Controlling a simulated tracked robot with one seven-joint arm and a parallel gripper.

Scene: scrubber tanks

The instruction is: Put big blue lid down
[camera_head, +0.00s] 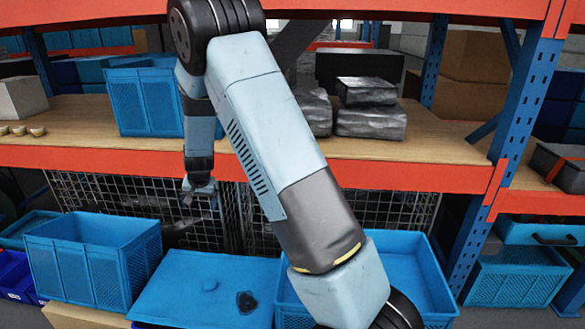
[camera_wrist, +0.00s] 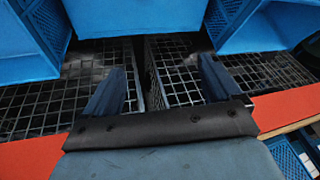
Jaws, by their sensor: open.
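The big blue lid (camera_head: 205,290) is a flat blue panel with dark patches. In the head view it lies at the bottom centre, between a blue crate and an open blue bin. A flat blue surface at the top of the wrist view (camera_wrist: 135,15) looks like the same lid, partly cut off. My gripper (camera_head: 200,190) hangs pointing down in front of the lower shelf, above and behind the lid. In the wrist view (camera_wrist: 162,90) its two fingers are apart, with only wire mesh beyond them. It holds nothing.
A blue crate (camera_head: 90,255) stands left of the lid, and an open blue bin (camera_head: 405,270) stands right, partly behind my arm. Wire mesh baskets (camera_head: 130,205) are behind the gripper. The orange shelf beam (camera_head: 100,160) runs close by. Another blue crate (camera_head: 150,100) sits on the shelf.

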